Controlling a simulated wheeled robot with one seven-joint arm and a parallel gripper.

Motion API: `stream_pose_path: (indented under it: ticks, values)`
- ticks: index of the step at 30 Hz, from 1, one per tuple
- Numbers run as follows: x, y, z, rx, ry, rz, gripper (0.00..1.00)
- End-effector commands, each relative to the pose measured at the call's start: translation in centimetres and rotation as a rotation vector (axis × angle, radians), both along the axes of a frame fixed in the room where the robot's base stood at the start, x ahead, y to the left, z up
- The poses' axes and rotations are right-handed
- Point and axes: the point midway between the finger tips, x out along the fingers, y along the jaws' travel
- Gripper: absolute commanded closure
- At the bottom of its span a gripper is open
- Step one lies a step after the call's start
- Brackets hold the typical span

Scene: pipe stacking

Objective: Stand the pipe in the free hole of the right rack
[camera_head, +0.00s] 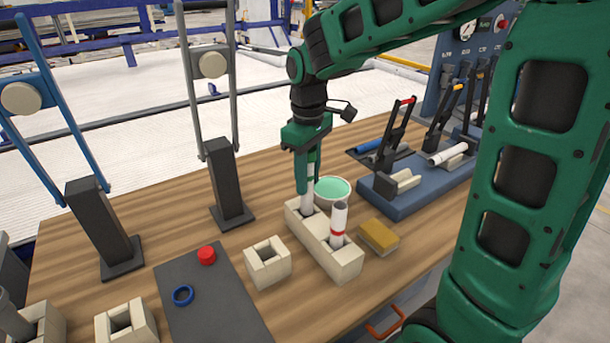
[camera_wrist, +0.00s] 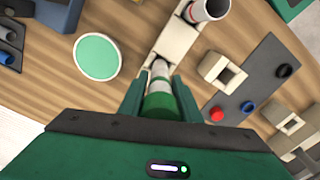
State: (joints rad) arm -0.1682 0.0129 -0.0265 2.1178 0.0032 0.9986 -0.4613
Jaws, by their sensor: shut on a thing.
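The pipe in my gripper (camera_head: 305,180) is white with a green band and stands upright. In the wrist view the pipe (camera_wrist: 160,75) sits between the two green fingers, which are shut on it. The right rack (camera_head: 347,262) is a long beige block; it also shows in the wrist view (camera_wrist: 178,42). The held pipe's lower end is at the rack's far hole; I cannot tell how deep it sits. A white pipe with a red band (camera_head: 338,222) stands in the rack's near hole.
A beige one-hole block (camera_head: 267,262) is to the left. A dark mat (camera_head: 212,300) holds a red cap and blue ring. Clamps stand on a blue base (camera_head: 415,195).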

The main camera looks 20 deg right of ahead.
Motion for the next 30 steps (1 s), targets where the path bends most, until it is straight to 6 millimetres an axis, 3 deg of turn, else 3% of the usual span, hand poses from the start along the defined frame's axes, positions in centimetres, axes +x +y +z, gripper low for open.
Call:
stream_pose_path:
  ticks: [30]
  values:
    - [0.0,0.0,-2.6,0.0,0.001,-0.001,1.0]
